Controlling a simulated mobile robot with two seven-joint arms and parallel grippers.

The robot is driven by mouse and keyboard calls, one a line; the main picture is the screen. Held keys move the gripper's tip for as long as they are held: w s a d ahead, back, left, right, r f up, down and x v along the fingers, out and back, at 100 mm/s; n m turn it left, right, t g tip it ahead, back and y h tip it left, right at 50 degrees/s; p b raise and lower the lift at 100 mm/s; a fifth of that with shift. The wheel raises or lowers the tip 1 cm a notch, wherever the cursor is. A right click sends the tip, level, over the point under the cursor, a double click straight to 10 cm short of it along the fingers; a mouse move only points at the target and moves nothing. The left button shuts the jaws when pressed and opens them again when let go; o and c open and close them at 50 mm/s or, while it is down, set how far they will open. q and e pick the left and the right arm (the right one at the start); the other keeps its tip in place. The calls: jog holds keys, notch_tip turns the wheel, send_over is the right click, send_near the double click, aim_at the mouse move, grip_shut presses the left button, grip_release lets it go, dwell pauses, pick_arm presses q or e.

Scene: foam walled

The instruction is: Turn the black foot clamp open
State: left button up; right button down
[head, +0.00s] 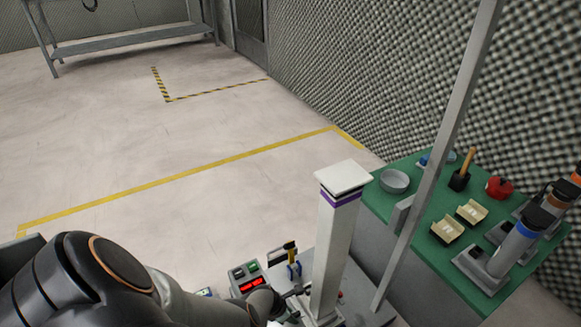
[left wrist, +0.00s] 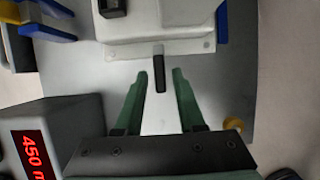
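The black foot clamp (left wrist: 159,72) shows in the left wrist view as a short dark lever at the edge of the white post's foot (left wrist: 130,48). It points toward my left gripper (left wrist: 161,76). The green fingers of that gripper are open, one on each side of the lever's end, with gaps visible on both sides. In the head view the white post (head: 331,240) with a purple band stands upright. My left gripper (head: 292,295) is low beside its foot, mostly hidden by my arm. The clamp cannot be made out there. My right gripper is not in view.
A grey box with a red display (head: 250,285) stands left of the post and shows in the left wrist view (left wrist: 40,140). A yellow knob (left wrist: 233,124) is right of the fingers. A green-topped bench (head: 408,210) with several tools and a grey upright (head: 437,150) are at the right.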

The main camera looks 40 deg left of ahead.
pick_arm(q)
grip_shut()
dwell(0.3)
jog(key=shift+m+h, duration=0.3)
jog(key=shift+m, duration=0.5)
jog(key=shift+o, duration=1)
grip_release()
